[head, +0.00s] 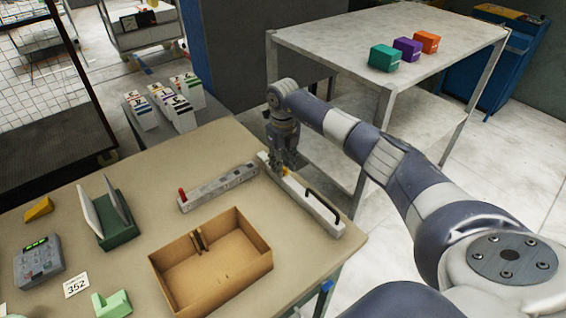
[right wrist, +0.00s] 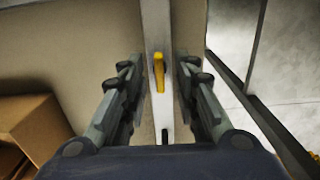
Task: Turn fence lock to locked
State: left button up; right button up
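The fence is a long white bar (head: 318,213) with a black handle (head: 322,203), lying along the right part of the table. Its lock is a small yellow lever, largely hidden by my gripper in the head view. In the right wrist view the yellow lever (right wrist: 159,72) shows clearly on the white bar (right wrist: 158,22), lying roughly along the bar's length. My right gripper (head: 287,163) points down over the bar. In the right wrist view its fingers (right wrist: 157,90) are open, one on each side of the bar and lever, with gaps visible. My left gripper is not in view.
A grey bar with a red knob (head: 217,187) and an open cardboard box (head: 262,258) lie left of the fence. A green holder (head: 122,236), a grey control box (head: 38,262) and a 352 card (head: 76,285) are farther left. A white table (head: 340,40) stands behind.

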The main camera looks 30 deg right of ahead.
grip_shut()
jog(key=shift+m, duration=0.3)
jog(key=m, duration=1.2)
jog(key=shift+m+p, duration=0.3)
jog(key=shift+p, duration=0.05)
jog(key=shift+w+m+p, duration=0.1)
jog(key=shift+m+p, duration=0.4)
jog(key=shift+m, duration=1.8)
